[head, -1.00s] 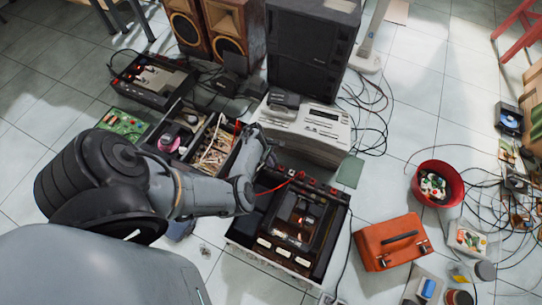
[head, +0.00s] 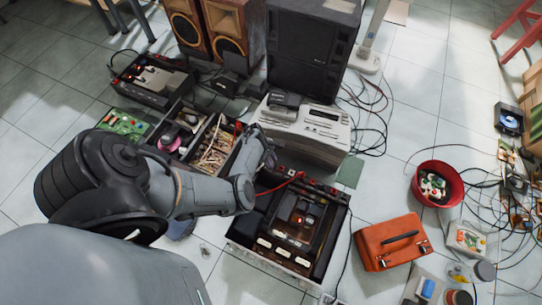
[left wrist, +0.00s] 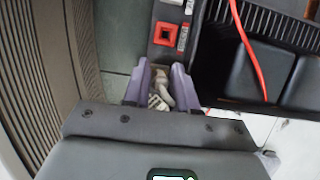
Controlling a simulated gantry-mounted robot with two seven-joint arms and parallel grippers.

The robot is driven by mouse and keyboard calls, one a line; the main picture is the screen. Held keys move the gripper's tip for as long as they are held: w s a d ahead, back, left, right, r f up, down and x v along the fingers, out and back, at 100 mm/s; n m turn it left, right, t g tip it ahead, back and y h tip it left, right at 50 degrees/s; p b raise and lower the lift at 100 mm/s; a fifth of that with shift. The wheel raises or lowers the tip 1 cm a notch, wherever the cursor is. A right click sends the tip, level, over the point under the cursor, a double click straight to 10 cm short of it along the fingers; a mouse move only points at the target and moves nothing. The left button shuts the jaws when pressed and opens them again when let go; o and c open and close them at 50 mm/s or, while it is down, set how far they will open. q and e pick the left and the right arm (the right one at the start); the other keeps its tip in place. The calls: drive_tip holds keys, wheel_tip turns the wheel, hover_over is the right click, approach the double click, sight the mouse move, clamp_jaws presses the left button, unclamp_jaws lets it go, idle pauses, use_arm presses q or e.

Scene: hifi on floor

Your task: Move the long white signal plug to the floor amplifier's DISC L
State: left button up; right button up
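The floor amplifier (head: 322,235) is the open black chassis at the lower middle of the head view, with a row of sockets along its far edge. My left gripper (head: 268,150) is over the far left corner of that edge. In the left wrist view, the purple fingers of my left gripper (left wrist: 161,72) are closed around a white plug (left wrist: 160,90). Its tip is partly hidden between them. A red square socket (left wrist: 165,35) on the panel lies just ahead of the fingertips. The small labels are too blurred to read. My right gripper is not in view.
A red wire (left wrist: 246,50) arches over the amplifier. A grey-white hi-fi unit (head: 307,125) stands behind it, and a box of tangled cables (head: 215,145) is to the left. An orange case (head: 388,243) and a red bowl (head: 437,185) are at right, with bare tiles between.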

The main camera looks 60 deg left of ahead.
use_arm(q)
drive_tip(key=o, duration=0.3)
drive_tip(key=shift+o, duration=0.2)
drive_tip(key=w+d+p+v, duration=0.1)
drive_tip(key=p+v, duration=1.2)
drive_tip(key=v, duration=0.2)
drive_tip(key=shift+r, duration=0.55)
